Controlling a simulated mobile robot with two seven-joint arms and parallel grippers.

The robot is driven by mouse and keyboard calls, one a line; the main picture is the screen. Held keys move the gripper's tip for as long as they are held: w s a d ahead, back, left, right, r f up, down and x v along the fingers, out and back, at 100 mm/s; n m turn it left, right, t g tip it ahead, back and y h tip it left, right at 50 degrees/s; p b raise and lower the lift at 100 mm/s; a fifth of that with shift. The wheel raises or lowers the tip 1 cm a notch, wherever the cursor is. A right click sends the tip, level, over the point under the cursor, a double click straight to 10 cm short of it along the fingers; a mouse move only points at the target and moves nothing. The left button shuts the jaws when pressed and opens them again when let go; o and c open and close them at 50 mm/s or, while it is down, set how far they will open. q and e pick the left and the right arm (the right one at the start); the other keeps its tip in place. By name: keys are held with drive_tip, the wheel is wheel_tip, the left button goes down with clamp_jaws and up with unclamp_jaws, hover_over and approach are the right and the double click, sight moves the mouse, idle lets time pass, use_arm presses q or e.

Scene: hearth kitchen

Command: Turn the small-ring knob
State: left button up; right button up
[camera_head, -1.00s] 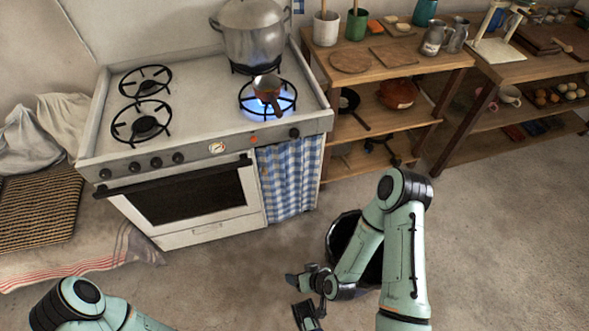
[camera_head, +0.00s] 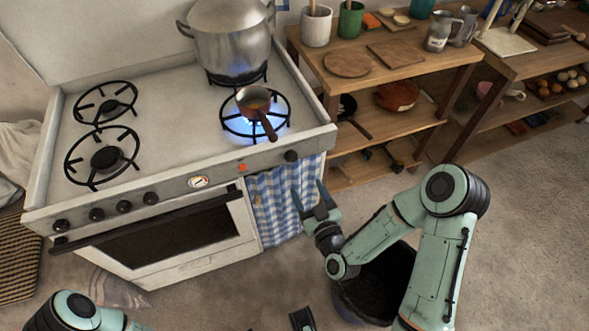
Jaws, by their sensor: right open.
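The white stove (camera_head: 170,90) has a row of dark knobs on its front panel. Several sit at the left, such as one knob (camera_head: 150,198), and a single knob (camera_head: 290,156) sits near the right end. No label shows which is the small-ring knob. The front right ring (camera_head: 284,112) burns blue under a small red-brown pan (camera_head: 254,98). My right gripper (camera_head: 309,190) is open and empty, fingers pointing up, below the right-end knob and apart from it. My left arm enters at the bottom left. A dark piece at the bottom edge may be my left gripper.
A large metal pot (camera_head: 232,42) stands on the back right ring. A checked blue curtain (camera_head: 285,203) hangs under the right end. A wooden shelf (camera_head: 400,80) adjoins the stove. A dark bin (camera_head: 378,285) stands on the floor behind my right arm.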

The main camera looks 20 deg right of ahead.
sight(293, 159)
drive_tip(key=w, duration=0.7)
drive_tip(key=w+p, duration=0.1)
drive_tip(key=w, duration=0.2)
drive_tip(key=shift+w+d, duration=0.3)
drive_tip(key=shift+w, duration=0.05)
drive_tip(key=c, duration=1.1)
